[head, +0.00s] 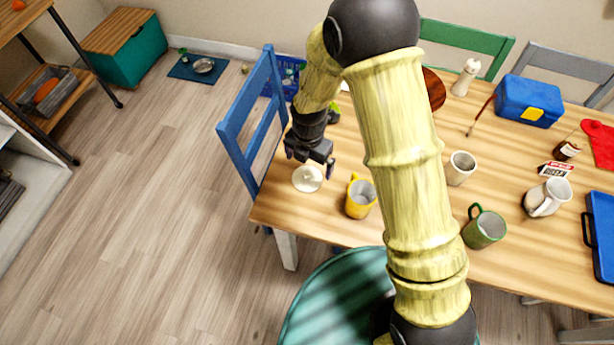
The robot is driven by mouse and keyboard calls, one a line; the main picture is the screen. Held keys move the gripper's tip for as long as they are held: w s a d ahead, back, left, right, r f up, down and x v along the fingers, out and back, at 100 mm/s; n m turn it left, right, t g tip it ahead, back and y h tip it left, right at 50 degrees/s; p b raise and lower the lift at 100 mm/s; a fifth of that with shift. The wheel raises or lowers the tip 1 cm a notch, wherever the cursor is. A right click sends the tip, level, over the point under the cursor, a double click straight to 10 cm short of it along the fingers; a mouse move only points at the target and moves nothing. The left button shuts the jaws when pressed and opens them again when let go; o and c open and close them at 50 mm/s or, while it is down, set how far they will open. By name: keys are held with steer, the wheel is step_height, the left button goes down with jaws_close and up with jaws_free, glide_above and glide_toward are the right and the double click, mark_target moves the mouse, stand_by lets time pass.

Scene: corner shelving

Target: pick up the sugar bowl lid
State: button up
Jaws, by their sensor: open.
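A small round whitish piece (307,179), which looks like the sugar bowl lid, lies near the left end of the wooden table (400,232). A small knob-like spot shows on its top. My gripper (309,165) is open, with its fingers apart, just above and behind the lid in the head view. I see nothing between the fingers. I cannot tell the exact height of the fingers over the lid. No sugar bowl can be made out; my arm hides part of the table.
A yellow mug (360,198) stands close to the right of the lid. A blue chair (250,120) rises along the table's left end. A white cup (460,168), a green mug (485,228) and a blue lunch box (528,101) stand farther right.

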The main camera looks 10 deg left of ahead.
mark_target(308, 172)
steer(key=shift+f, duration=0.45)
steer(key=shift+a+f+p, duration=0.15)
steer(key=shift+f+p, duration=0.25)
steer(key=shift+f, duration=2.2)
steer(key=shift+w, duration=0.1)
steer(key=c, duration=1)
steer(key=shift+r, duration=0.1)
